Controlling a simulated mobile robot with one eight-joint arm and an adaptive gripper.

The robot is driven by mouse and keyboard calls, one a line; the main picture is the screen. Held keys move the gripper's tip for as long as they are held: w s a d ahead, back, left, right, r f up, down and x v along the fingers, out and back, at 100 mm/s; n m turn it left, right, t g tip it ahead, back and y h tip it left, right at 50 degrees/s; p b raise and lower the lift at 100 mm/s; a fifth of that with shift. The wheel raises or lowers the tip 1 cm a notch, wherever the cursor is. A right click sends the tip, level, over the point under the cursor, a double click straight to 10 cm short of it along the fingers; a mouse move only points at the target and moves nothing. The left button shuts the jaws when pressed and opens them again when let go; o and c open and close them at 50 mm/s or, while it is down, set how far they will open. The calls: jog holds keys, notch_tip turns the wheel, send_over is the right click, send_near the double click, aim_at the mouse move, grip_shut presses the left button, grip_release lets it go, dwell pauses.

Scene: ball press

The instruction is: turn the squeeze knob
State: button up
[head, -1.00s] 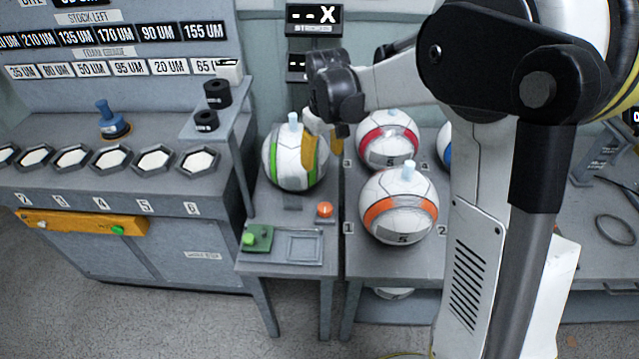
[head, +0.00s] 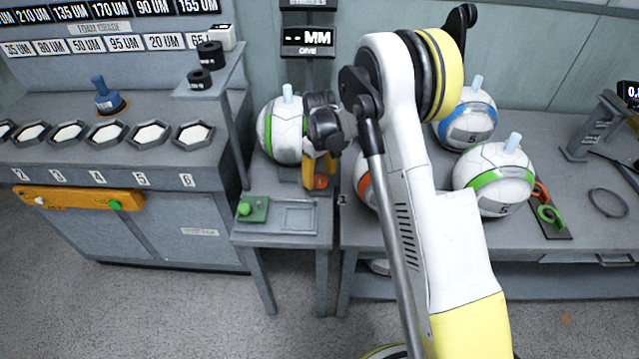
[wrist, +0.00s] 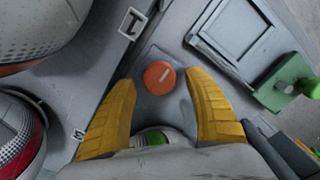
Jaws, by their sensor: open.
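The squeeze knob looks to be the round orange knob (wrist: 159,77) with a pale line across its face, on the grey stand. In the head view the knob (head: 321,183) shows partly, low beside the yellow fingers. My gripper (wrist: 160,80) is open and points down, with one yellow finger on each side of the knob in the wrist view. I cannot tell whether the fingers are level with the knob or above it. In the head view my gripper (head: 318,172) is just right of the green-banded ball (head: 284,130) on the stand.
A green box with a knob (head: 254,209) and a shallow grey tray (head: 298,217) sit at the stand's front. More balls, one blue-banded (head: 466,120), stand on the right table. A display (head: 308,38) reads MM.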

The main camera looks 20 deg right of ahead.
jog(key=shift+f, duration=0.7)
jog(key=c, duration=1.2)
jog(key=shift+m, duration=0.3)
jog(key=m, duration=1.3)
jog(key=shift+d, duration=0.1)
